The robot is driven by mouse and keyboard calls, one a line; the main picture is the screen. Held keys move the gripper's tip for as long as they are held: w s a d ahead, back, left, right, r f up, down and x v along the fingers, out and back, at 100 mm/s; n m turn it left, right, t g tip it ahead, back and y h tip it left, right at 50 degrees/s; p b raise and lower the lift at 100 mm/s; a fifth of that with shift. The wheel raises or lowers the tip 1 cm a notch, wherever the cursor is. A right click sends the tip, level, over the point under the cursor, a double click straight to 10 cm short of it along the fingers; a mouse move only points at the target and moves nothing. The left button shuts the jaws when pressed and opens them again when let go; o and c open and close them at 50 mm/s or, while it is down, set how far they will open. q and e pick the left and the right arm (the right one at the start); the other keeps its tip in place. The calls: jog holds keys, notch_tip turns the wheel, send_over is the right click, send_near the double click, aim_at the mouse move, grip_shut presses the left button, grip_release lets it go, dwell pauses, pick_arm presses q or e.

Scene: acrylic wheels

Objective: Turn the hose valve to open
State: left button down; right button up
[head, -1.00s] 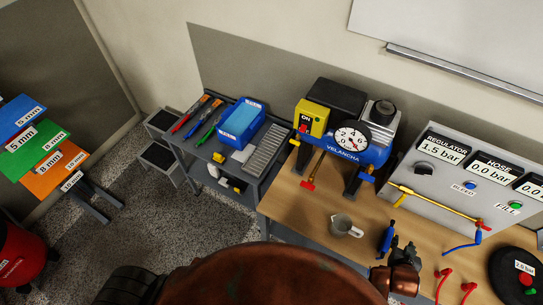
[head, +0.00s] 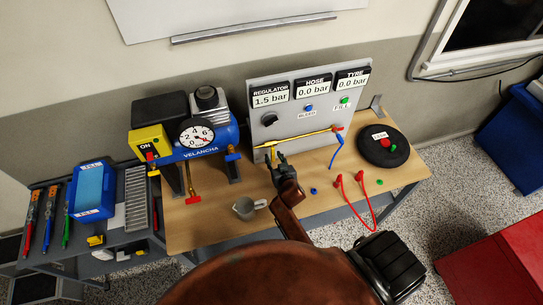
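A yellow pipe (head: 305,136) runs along the lower front of the grey gauge panel and ends in a red tip at the right. A short yellow valve lever (head: 273,153) hangs from its left part. The HOSE gauge (head: 313,87) reads 0.0 bar. My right gripper (head: 277,161) is at the lower end of the lever, its dark fingers close to it. Whether they touch or grip it is too small to tell. My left gripper is not in view.
The compressor (head: 199,142) with its ON box stands left of the panel (head: 278,105).

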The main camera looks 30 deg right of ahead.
jog(key=shift+x, duration=1.1)
grip_shut()
